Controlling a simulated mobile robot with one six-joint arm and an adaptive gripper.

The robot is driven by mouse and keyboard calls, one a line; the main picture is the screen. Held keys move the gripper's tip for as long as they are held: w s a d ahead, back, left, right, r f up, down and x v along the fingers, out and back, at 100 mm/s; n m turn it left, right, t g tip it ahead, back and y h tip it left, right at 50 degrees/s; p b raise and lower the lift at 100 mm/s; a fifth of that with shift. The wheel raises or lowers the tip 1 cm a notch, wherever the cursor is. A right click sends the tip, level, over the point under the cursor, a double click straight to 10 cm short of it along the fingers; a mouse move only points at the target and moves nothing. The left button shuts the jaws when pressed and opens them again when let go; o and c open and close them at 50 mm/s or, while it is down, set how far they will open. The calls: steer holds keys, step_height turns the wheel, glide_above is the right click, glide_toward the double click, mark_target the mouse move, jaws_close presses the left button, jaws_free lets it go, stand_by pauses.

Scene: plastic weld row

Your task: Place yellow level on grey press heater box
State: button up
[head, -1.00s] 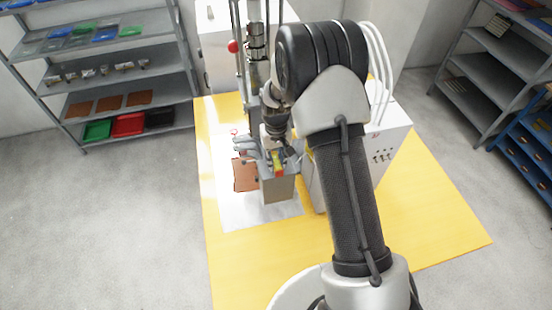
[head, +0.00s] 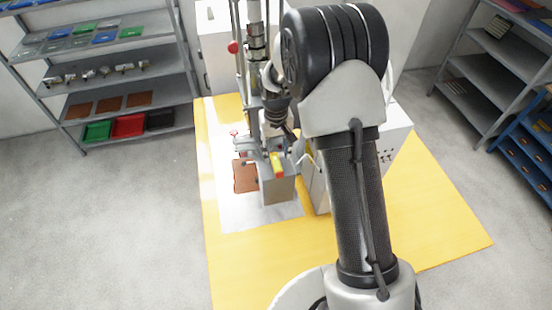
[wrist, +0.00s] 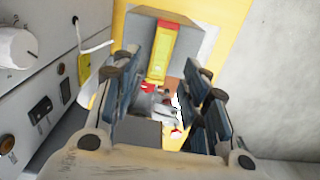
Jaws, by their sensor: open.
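The yellow level (head: 277,165) with red ends lies on top of the grey press heater box (head: 277,190). In the wrist view the level (wrist: 162,55) lies lengthwise on the box (wrist: 198,38), with its near end between the line of my fingers. My gripper (wrist: 163,85) is open, its blue-padded fingers apart on either side with a gap to the level. In the head view my gripper is just behind the level, partly hidden by my arm.
A brown plate (head: 245,177) lies left of the box. A white cabinet (head: 398,140) with controls stands to the right, partly behind my arm; its control panel (wrist: 40,100) is close on the left in the wrist view. Shelves (head: 125,75) stand farther left.

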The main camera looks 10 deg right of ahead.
step_height(320, 180, up, 7)
step_height(320, 180, up, 7)
glide_above(276, 162)
steer(key=s, duration=0.3)
steer(key=s+r+t, duration=0.2)
steer(key=s+r, duration=0.6)
steer(key=s, duration=0.2)
steer(key=s+r+t, duration=0.2)
steer(key=s, duration=1.5)
steer(key=shift+t, duration=0.3)
steer(key=shift+b, duration=0.3)
step_height(276, 162, down, 25)
steer(key=b, duration=2.4)
steer(key=shift+r+b, duration=0.2)
steer(key=shift+b, duration=0.1)
